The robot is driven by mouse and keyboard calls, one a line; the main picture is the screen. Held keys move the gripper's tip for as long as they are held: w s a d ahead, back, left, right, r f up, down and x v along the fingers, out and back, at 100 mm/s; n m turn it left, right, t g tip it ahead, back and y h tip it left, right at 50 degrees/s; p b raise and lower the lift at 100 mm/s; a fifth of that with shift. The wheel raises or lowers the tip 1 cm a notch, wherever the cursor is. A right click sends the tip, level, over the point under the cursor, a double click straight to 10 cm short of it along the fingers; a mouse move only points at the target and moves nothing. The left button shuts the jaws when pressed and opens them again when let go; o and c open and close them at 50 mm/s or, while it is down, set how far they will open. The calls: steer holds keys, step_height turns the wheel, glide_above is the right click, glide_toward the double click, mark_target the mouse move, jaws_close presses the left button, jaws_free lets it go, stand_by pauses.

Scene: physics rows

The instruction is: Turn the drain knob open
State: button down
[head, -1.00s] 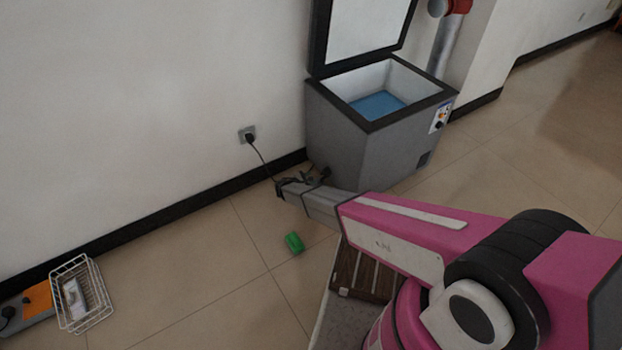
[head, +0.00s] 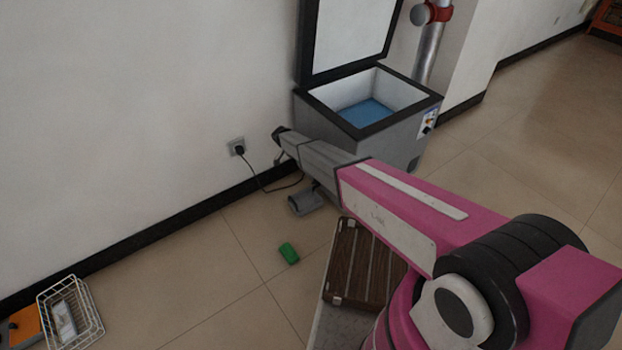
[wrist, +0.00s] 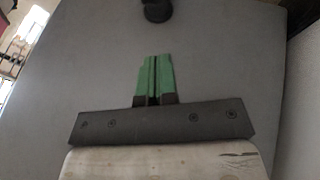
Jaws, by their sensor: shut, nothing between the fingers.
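A black round knob (wrist: 157,10) sits on a plain grey panel at the top edge of the wrist view, partly cut off. My gripper (wrist: 154,60) has its green fingers together, with nothing between them. In that view the fingertips are below the knob, with a gap between. The grey chest freezer (head: 350,138) stands against the wall in the head view with its lid up and a blue patch inside. My arm covers part of its near left side, and I cannot make out the knob there.
A wall socket (head: 237,147) has a black cord running down towards the freezer. A green block (head: 288,253) lies on the floor. A white wire basket (head: 72,318) stands lower left. Floor to the right is open.

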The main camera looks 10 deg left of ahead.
steer(key=r+m, duration=0.1)
steer(key=m, duration=0.1)
glide_toward(316, 182)
steer(key=w+f, duration=0.3)
steer(key=w, duration=0.1)
steer(key=shift+m+g+y, duration=0.3)
steer(key=shift+g, duration=0.1)
steer(key=shift+s+d+f, duration=0.6)
steer(key=shift+f, duration=0.15)
steer(key=shift+s+d+f, duration=0.6)
steer(key=shift+f, duration=0.2)
